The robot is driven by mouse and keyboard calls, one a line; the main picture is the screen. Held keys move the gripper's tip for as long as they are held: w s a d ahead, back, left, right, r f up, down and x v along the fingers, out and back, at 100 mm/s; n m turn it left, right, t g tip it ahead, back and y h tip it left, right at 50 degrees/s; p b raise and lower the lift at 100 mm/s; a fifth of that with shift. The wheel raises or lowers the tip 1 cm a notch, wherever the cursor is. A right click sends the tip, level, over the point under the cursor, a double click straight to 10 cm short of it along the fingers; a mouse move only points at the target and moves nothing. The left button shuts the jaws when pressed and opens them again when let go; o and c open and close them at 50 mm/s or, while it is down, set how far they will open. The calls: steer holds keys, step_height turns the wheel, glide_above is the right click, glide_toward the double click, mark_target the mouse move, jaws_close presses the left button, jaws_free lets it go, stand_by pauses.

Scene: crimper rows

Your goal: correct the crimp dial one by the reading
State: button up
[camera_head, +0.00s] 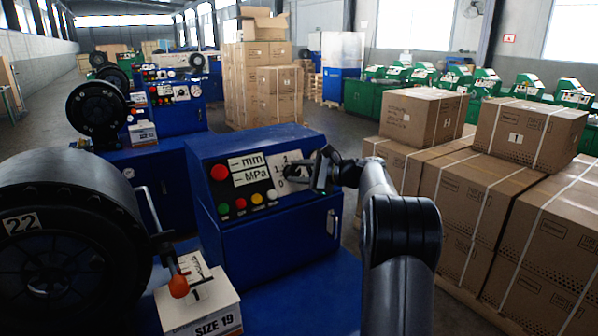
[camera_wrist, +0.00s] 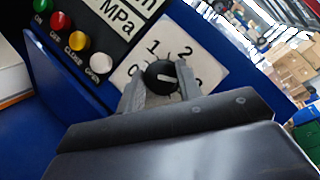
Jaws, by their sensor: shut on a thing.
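The crimp dial is a black round knob (camera_wrist: 160,75) with a white mark that points roughly to the right in the wrist view. It sits on a white plate (camera_wrist: 133,67) with figures 0, 1, 2 and a partly hidden one at the right. My gripper (camera_wrist: 161,88) is shut on the knob, one finger on each side. In the head view my gripper (camera_head: 308,171) is at the control panel and covers most of the dial. The reading panel (camera_head: 247,168) beside it shows a dash before mm and a dash before MPa.
A red button (camera_head: 219,172) and a row of small coloured buttons are on the blue cabinet (camera_head: 278,243). A black crimper head (camera_head: 60,235) marked 22 and a SIZE 19 box (camera_head: 200,306) are at left. Stacked cartons (camera_head: 480,200) stand close to my arm's right.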

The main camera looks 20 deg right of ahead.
steer(key=o, duration=1)
steer(key=b+v, duration=0.2)
steer(key=v, duration=0.8)
steer(key=shift+s+d, duration=0.2)
steer(key=shift+s, duration=0.15)
steer(key=shift+w, duration=0.1)
steer(key=p+x, duration=0.2)
steer(key=x, duration=0.8)
steer(key=shift+w+a, duration=0.25)
steer(key=shift+w, duration=0.05)
steer(key=shift+s+d, duration=0.1)
